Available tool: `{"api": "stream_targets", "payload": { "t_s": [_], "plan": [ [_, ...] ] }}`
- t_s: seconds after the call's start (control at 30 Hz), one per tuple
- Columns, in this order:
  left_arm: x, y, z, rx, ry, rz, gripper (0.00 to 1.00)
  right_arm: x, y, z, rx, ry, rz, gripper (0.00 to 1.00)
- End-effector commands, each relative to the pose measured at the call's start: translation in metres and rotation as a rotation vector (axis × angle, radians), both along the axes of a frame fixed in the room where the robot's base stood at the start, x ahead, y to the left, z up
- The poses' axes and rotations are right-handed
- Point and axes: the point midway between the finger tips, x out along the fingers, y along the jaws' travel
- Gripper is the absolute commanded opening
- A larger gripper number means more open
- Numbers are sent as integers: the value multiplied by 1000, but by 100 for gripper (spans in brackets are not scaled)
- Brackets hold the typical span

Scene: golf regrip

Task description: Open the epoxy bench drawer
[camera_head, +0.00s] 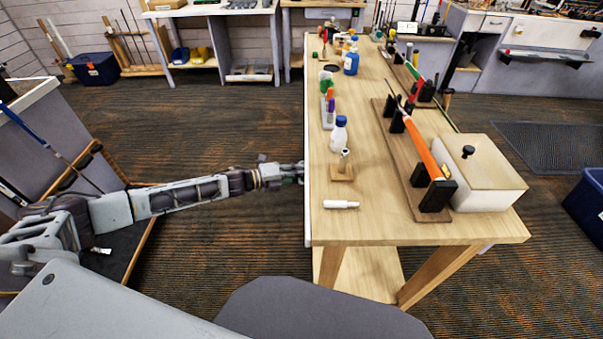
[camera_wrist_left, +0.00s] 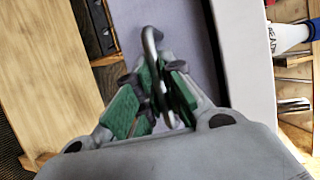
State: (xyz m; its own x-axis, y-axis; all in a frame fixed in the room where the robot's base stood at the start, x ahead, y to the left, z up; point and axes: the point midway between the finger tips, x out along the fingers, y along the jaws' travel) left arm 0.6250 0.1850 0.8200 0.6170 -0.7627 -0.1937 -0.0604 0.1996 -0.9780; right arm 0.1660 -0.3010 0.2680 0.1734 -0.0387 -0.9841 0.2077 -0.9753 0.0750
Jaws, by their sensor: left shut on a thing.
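The epoxy bench (camera_head: 375,235) has a light wood top and stands right of centre in the head view. My left gripper (camera_head: 298,172) reaches in from the left to the bench's left edge. In the left wrist view its green-padded fingers (camera_wrist_left: 154,92) are shut on the handle, one on each side. The head view shows no clear drawer opening. My right gripper is not in view.
On the bench are a white bottle (camera_head: 339,134), a white tube (camera_head: 341,204), an orange-shafted club (camera_head: 422,150) in black holders, and a pale box (camera_head: 480,172). A wooden-edged grey cabinet (camera_head: 45,135) stands left.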

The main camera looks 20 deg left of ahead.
Motion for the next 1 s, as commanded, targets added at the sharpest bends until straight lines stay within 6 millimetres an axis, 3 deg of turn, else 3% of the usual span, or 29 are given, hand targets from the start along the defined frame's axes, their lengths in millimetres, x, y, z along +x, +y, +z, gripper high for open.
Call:
{"api": "stream_targets", "payload": {
  "t_s": [0.27, 0.8, 1.0],
  "plan": [
    [-9, 32, -2, 3, 3, 3, 0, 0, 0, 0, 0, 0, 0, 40],
    [-40, 139, -3, 4, 5, 3, 0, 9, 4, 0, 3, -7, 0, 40],
    [-48, 167, -2, 3, 3, 1, 0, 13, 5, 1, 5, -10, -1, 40]
  ]
}}
